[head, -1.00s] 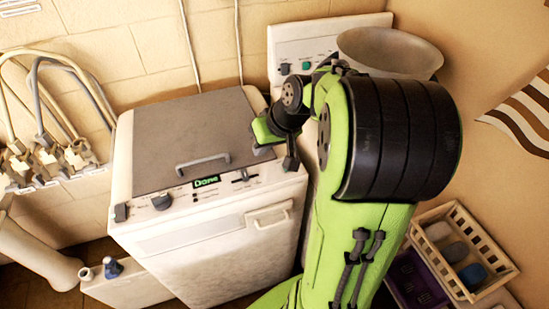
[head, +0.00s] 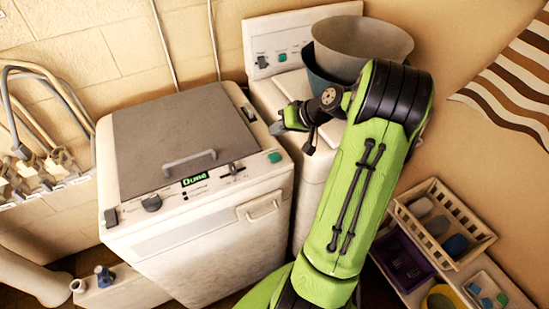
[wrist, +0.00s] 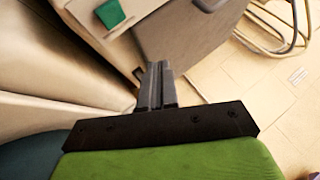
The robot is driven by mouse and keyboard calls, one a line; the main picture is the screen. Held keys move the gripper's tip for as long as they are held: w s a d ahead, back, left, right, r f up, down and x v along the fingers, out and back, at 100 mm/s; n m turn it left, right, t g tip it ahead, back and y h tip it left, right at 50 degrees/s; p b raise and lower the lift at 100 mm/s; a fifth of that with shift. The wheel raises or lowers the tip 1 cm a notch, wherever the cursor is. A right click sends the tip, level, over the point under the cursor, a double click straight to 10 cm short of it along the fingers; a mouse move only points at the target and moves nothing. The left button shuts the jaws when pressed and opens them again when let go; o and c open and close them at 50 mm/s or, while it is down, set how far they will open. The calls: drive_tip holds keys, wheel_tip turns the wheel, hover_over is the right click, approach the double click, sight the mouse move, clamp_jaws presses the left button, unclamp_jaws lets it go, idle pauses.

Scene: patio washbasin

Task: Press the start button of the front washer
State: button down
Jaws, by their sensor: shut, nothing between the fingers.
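The front washer (head: 206,247) is white with a grey lid (head: 168,137) and a lit green display (head: 193,180). Its green button (head: 274,157) sits at the right end of the top front panel, uncovered. The button also shows in the wrist view (wrist: 112,12), at upper left. My gripper (head: 277,127) is beyond the button, near the front washer's right edge, apart from the button. In the wrist view my fingers (wrist: 156,72) are shut and empty, pointing toward the grey lid's edge. Whether they touch the washer, I cannot tell.
A second washer (head: 257,91) stands behind, with its own green button (head: 282,57) and basins (head: 362,47) on top. A cream basket (head: 470,228) and a purple crate (head: 402,285) are at right. Pipes and taps (head: 58,162) line the left wall.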

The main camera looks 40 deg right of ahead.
sight(278, 157)
wheel_tip(278, 157, down, 8)
drive_tip(key=b, duration=0.5)
drive_tip(key=shift+r, duration=0.2)
idle(1.4)
drive_tip(key=shift+f+b, duration=0.35)
drive_tip(key=shift+b, duration=0.15)
drive_tip(key=shift+f+b, duration=0.35)
drive_tip(key=shift+f, duration=0.1)
idle(0.3)
idle(0.7)
drive_tip(key=shift+r+p, duration=0.7)
drive_tip(key=shift+r, duration=0.2)
wheel_tip(278, 157, up, 5)
drive_tip(key=p, duration=0.4)
drive_tip(key=shift+r, duration=0.1)
